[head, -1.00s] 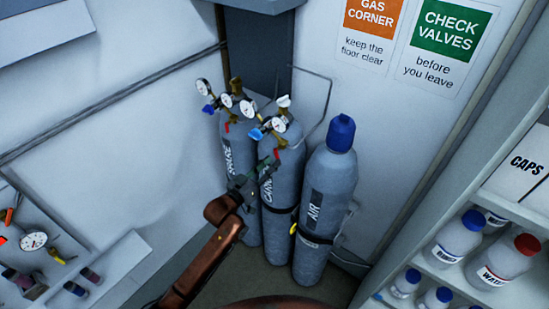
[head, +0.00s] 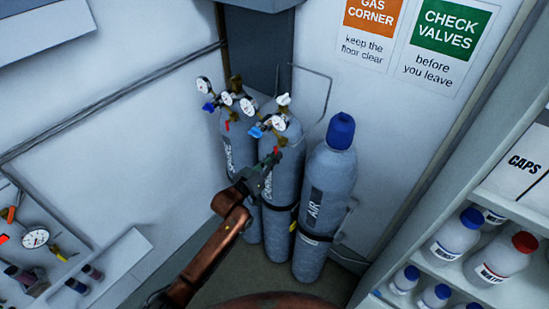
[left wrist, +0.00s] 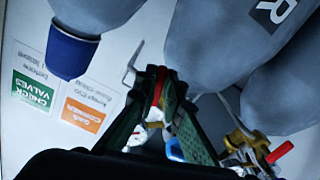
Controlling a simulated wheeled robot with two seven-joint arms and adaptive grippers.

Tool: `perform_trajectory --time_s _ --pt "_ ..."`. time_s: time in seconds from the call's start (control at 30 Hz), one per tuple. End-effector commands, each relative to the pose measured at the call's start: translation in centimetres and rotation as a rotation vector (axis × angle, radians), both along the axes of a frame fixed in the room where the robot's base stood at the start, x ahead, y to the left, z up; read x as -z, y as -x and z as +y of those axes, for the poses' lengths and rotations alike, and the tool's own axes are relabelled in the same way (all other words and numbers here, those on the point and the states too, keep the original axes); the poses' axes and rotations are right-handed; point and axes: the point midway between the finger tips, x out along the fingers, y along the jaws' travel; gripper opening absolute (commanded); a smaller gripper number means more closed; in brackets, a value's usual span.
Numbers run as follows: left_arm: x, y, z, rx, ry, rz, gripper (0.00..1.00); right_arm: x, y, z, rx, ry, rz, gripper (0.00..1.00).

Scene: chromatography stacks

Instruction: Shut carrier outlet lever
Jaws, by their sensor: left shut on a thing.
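The carrier cylinder (head: 283,185) stands upright in the middle of three grey cylinders, its label partly hidden by my gripper. Its regulator (head: 278,122) carries gauges and a blue knob (head: 256,132). The red outlet lever (head: 276,150) sits below the regulator. My left gripper (head: 272,159) reaches up to this lever in front of the carrier cylinder. In the left wrist view the red lever (left wrist: 160,82) shows between the green-padded fingers (left wrist: 158,118), which are shut on it. The fingers partly hide the lever and regulator. My right gripper is not in view.
The spare cylinder (head: 238,160) stands close on the left, with another red lever (left wrist: 279,152) on its regulator. The blue-capped air cylinder (head: 323,200) stands close on the right. A bottle shelf (head: 440,268) is at the right; a gauge panel (head: 75,255) is at the left.

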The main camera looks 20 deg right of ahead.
Motion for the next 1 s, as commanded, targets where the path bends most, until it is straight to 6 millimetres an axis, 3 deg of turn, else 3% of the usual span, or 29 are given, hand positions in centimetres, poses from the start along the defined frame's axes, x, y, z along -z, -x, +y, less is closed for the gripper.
perform_trajectory --time_s 0.27,0.5,0.8,0.83,1.0 --pt "0.1 -0.1 0.1 0.0 -0.013 -0.017 0.0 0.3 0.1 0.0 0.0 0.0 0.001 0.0" --pt "0.3 -0.6 0.5 0.0 -0.163 -0.211 0.0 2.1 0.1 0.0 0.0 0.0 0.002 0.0" --pt "0.1 -0.6 0.5 0.0 -0.186 -0.238 0.0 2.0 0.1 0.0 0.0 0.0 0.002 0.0" --pt "0.1 -0.7 0.5 0.0 -0.186 -0.238 0.09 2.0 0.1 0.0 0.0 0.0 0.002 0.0" --pt "0.1 -0.7 0.5 0.0 -0.185 -0.237 0.21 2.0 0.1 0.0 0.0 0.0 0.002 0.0"
